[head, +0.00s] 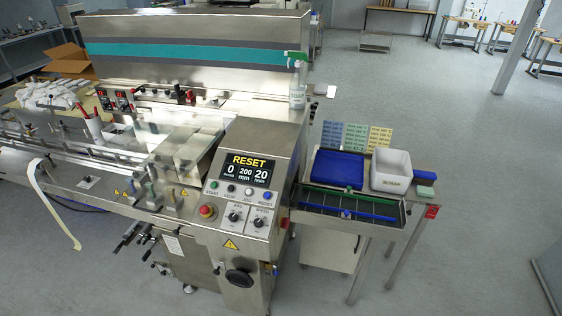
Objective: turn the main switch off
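A large black rotary switch (239,278), which looks like the main switch, sits low on the front of the steel control cabinet (217,253). Its handle appears to lie roughly crosswise, but it is too small to read its marked position. A yellow warning triangle (231,244) is above it. Higher up, the lit display (246,172) reads RESET with 0, 200 mm and 20. Neither of my grippers is in view.
A red emergency-stop button (207,211), a row of small buttons and two smaller knobs (233,215) are above the switch. A side table with a blue tray (337,169) and white bin (393,171) stands to the right. Floor in front of the cabinet looks clear.

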